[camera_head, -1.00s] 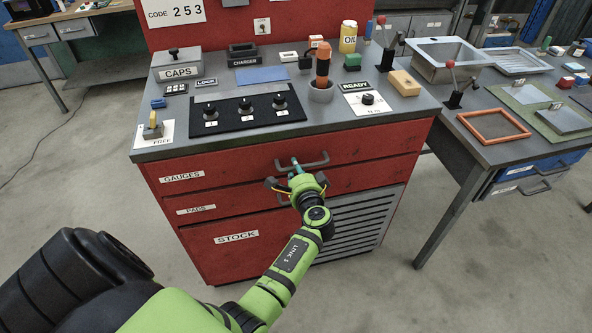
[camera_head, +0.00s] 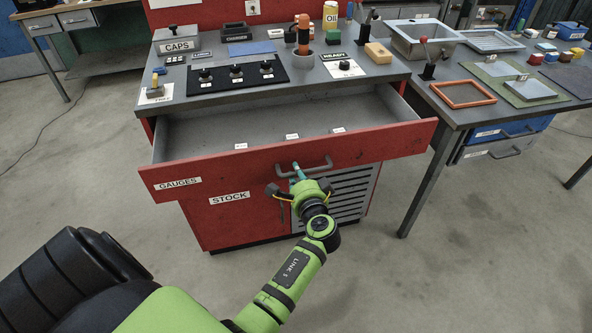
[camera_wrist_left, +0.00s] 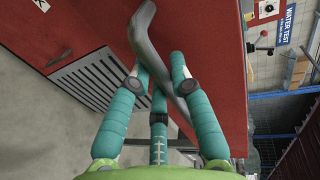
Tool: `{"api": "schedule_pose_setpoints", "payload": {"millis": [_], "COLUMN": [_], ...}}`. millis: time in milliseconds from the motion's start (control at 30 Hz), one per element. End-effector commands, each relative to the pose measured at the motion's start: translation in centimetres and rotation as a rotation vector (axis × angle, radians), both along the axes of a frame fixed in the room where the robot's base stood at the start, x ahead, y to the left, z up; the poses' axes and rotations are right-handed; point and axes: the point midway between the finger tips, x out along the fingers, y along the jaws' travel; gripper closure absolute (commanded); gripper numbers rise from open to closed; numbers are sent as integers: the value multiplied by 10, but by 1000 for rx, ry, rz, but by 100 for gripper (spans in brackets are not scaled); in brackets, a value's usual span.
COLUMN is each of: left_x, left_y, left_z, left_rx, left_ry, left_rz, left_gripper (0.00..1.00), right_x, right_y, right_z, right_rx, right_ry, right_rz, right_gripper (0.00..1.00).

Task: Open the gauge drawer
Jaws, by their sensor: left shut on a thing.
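The gauge drawer (camera_head: 230,167) is the red top drawer of the cabinet, labelled GAUGES. It stands pulled well out, with its grey inside showing and a few small white labelled pieces in it. My left gripper (camera_head: 299,178) is at the drawer's grey bar handle (camera_head: 318,165). In the left wrist view, the teal fingers of the left gripper (camera_wrist_left: 160,85) are closed around the handle (camera_wrist_left: 150,42). My right gripper is not in view.
The STOCK panel (camera_head: 229,197) is below the open drawer. The worktop (camera_head: 215,96) above carries a knob panel, a caps box and an oil bottle. A side table (camera_head: 461,121) with a sink and trays stands at the right. The floor in front is clear.

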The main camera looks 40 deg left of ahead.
Motion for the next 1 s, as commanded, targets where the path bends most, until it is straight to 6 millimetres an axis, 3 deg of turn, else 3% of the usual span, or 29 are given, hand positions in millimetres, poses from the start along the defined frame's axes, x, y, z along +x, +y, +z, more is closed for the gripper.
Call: {"api": "schedule_pose_setpoints", "payload": {"millis": [167, 567, 600, 633, 667, 1000], "left_x": [-4, -4, -4, -4, -4, -4], "left_y": [-5, -5, -5, -5, -5, -5], "left_z": [0, 1, 1, 1, 1, 2], "left_rx": [1, 0, 0, 0, 0, 0], "left_ry": [-1, -2, -2, -2, -2, -3], "left_rz": [-1, -1, -1, -1, -1, 0], "left_gripper": [100, 100, 71, 59, 54, 54], "right_x": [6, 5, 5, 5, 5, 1], "right_y": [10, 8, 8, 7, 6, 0], "right_z": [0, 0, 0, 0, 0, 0], "right_rx": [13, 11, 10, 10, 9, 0], "right_ry": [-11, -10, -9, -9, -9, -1], "right_rz": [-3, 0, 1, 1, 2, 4], "right_gripper": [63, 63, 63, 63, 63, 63]}}
